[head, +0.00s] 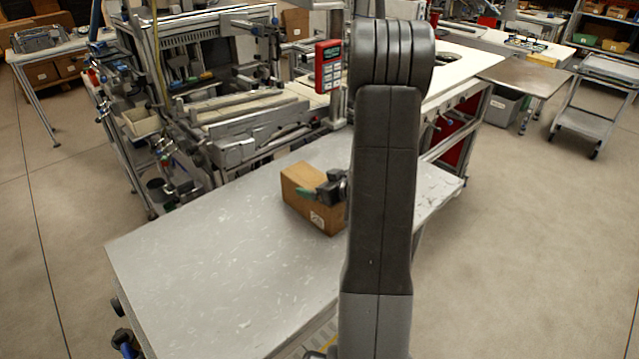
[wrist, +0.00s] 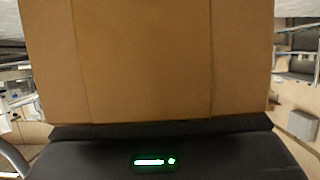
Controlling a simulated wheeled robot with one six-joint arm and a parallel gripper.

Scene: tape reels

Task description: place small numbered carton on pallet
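A brown carton (head: 300,187) with a small white label low on one side is at the light grey table (head: 200,270), near its back edge. I cannot tell whether it rests on the table or is just above it. In the wrist view the carton (wrist: 145,60) fills the upper middle, close to the dark gripper body. The fingers are not visible there, so I cannot tell whether they press on it. My arm hides the area to the right. I make out no pallet.
A machine frame with rails (head: 240,115) and a red keypad (head: 328,66) stands behind the table. The table's left and front surface is clear. A grey cart (head: 585,120) stands at the far right, with open floor before it.

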